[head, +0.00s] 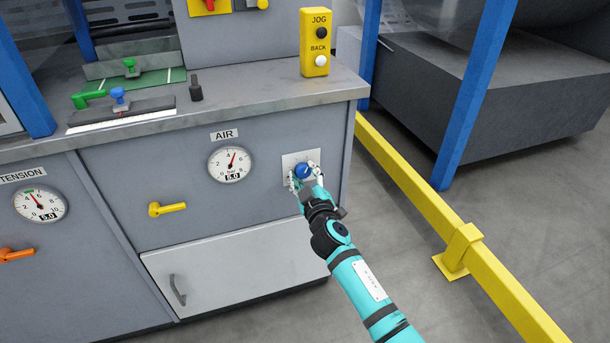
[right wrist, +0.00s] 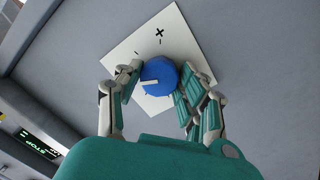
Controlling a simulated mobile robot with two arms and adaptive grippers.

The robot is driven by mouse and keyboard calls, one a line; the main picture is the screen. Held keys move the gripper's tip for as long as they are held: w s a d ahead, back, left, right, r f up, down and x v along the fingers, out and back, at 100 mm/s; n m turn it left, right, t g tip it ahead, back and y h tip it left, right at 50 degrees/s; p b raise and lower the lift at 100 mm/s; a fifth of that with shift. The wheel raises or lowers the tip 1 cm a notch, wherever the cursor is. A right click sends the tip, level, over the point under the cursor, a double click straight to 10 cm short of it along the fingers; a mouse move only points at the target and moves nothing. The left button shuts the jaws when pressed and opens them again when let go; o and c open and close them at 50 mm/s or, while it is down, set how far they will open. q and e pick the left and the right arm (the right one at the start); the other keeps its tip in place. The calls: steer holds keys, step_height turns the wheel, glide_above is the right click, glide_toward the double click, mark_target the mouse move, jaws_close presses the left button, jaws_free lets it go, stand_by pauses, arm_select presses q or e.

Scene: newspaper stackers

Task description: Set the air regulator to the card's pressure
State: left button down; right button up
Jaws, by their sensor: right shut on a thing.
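The blue regulator knob (head: 303,170) sits on a pale square plate on the grey cabinet front, right of the AIR gauge (head: 229,164). The gauge's red needle points up and slightly right, near the 4 mark. A small card (head: 232,177) on the lower dial reads 5.0. My right gripper (head: 304,174) is shut on the knob. In the right wrist view the fingers flank the blue knob (right wrist: 160,76), which has a white pointer line; plus and minus marks show on its plate (right wrist: 176,38). My left gripper is not in view.
A TENSION gauge (head: 40,204) with its own 5.0 card is at the left. A yellow rail (head: 465,245) runs along the right over open floor.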

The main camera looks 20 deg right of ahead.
steer(key=shift+n, duration=0.3)
steer(key=shift+f+n+b, duration=0.1)
steer(key=shift+n+b, duration=0.25)
steer(key=shift+n, duration=2.45)
steer(key=o, duration=1.2)
steer(key=s, duration=1.2)
steer(key=shift+a+f, duration=0.2)
